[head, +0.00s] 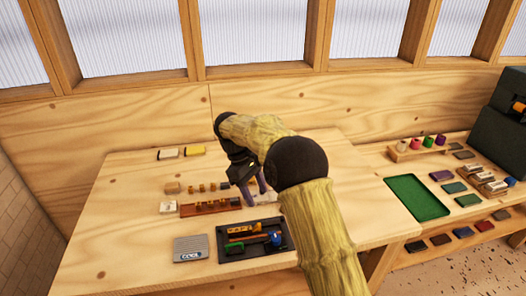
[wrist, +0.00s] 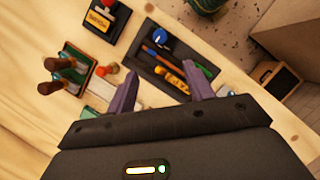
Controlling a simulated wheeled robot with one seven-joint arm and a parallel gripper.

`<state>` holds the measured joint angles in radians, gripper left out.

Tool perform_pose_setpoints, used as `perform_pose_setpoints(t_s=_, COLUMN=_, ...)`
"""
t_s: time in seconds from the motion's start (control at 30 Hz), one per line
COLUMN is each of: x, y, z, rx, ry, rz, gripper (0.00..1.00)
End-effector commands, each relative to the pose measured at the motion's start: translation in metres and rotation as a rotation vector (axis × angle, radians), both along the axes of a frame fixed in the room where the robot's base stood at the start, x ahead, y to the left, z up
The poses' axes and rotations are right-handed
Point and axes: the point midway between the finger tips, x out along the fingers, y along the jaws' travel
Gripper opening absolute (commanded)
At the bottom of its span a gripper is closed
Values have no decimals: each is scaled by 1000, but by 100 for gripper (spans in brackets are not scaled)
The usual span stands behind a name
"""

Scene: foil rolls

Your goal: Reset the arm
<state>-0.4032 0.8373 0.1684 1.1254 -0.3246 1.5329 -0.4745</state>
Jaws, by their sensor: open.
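My gripper (head: 256,190) shows in the head view above the right part of the wooden table (head: 120,235), pointing down. My arm, yellow-green with black joints, reaches in from the bottom right and bends over the table. In the wrist view my gripper (wrist: 161,85) has its two purple fingers spread well apart, with nothing held between them. A black tray (wrist: 146,66) with small tools lies beyond the fingertips. The arm hides part of the table's right side.
In the head view the black tray (head: 283,252) sits near the table front, beside a grey ribbed box (head: 191,249). A wooden rack (head: 188,210) and a row of small blocks stand behind. A green tray (head: 416,197) lies on the right bench. The table's left is clear.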

Motion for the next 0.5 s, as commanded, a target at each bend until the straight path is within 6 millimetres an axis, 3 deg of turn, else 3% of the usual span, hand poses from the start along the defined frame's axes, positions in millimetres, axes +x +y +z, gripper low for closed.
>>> perform_pose_setpoints(t_s=0.23, x=-5, y=-16, z=3, rx=22, ry=-31, rz=-44, gripper=52)
perform_pose_setpoints(t_s=0.5, x=-33, y=-71, z=8, rx=106, ry=-146, rz=-234, gripper=52)
